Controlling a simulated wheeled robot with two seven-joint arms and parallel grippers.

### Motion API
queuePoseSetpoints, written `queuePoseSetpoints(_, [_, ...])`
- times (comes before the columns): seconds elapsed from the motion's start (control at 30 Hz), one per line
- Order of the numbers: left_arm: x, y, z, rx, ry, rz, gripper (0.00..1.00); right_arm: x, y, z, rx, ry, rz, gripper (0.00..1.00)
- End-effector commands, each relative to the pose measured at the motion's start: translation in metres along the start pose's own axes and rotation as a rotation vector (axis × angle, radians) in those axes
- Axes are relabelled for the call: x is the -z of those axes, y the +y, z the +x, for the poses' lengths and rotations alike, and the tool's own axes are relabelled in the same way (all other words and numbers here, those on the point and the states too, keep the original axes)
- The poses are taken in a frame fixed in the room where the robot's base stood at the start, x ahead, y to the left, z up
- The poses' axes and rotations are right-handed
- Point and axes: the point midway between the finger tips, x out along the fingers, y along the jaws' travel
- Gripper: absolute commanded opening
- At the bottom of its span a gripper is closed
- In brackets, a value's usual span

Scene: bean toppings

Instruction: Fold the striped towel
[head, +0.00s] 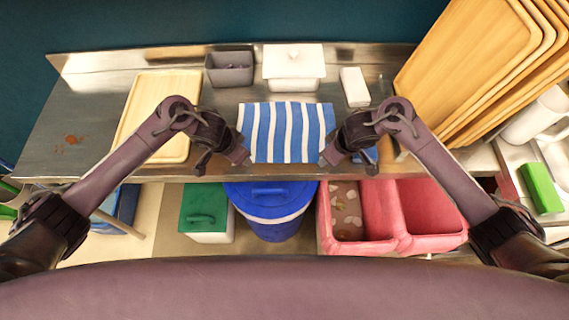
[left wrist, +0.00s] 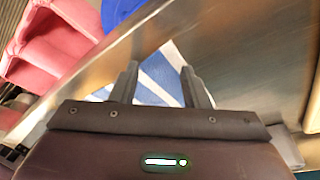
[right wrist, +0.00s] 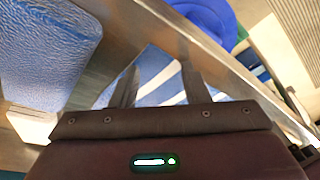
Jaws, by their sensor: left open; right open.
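The blue-and-white striped towel (head: 286,132) lies flat and spread out on the metal counter, its stripes running front to back. My left gripper (head: 225,163) is open at the towel's front left corner. In the left wrist view, the towel (left wrist: 158,72) shows between and beyond the open fingers (left wrist: 160,85). My right gripper (head: 343,163) is open at the front right corner. In the right wrist view, the towel (right wrist: 152,72) shows between its fingers (right wrist: 158,82). I cannot tell whether either gripper touches the cloth; nothing is held.
A wooden board (head: 150,95) lies left of the towel. A grey bin (head: 230,68), a white lidded box (head: 293,65) and a white block (head: 355,87) stand behind. A blue textured object (right wrist: 50,50) is beside my right gripper. Wooden trays (head: 470,60) lean at right.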

Motion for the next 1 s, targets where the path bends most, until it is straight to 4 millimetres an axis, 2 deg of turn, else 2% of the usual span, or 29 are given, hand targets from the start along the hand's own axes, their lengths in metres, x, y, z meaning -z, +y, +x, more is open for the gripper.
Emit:
queuePoseSetpoints(0.23, [-0.0005,0.0002,0.0006,0.0,-0.001,0.0,0.42,-0.0009,-0.0001,0.0026,0.0,-0.001,0.0,0.42])
queuePoseSetpoints(0.87, [-0.0005,0.0,0.0006,0.0,-0.001,0.0,0.01,-0.0018,-0.0009,0.0031,0.002,-0.003,0.0,0.01])
queuePoseSetpoints(1.0, [-0.0005,0.0,0.0006,0.0,-0.001,0.0,0.0,-0.0021,-0.0009,0.0033,0.002,-0.003,0.0,0.0])
